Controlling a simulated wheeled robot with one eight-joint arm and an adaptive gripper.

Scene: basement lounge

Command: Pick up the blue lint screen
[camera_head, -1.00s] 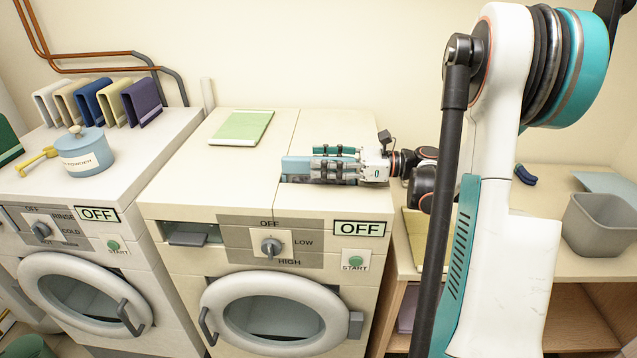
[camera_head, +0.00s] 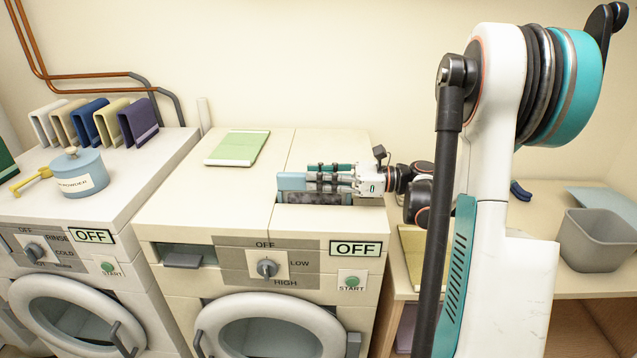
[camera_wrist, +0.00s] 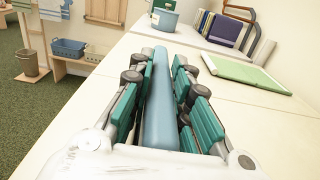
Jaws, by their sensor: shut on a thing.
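The blue lint screen (camera_head: 291,181) is a light blue panel above the top of the right-hand machine. My gripper (camera_head: 312,179) comes in from the right and is shut on it, with the screen sticking out past the fingertips to the left. Just below is a dark slot (camera_head: 318,198) in the machine top; whether the screen's lower edge is fully clear of it is hard to tell. In the wrist view the screen (camera_wrist: 159,105) stands on edge between the green-padded fingers of my gripper (camera_wrist: 163,75). The fingers hide much of its side.
A green flat book-like item (camera_head: 237,148) lies on the right machine (camera_head: 160,215), behind the screen. A blue powder tub (camera_head: 80,175) and several coloured upright panels (camera_head: 107,122) stand on the left machine. A grey bin (camera_head: 592,240) sits on the side table at right.

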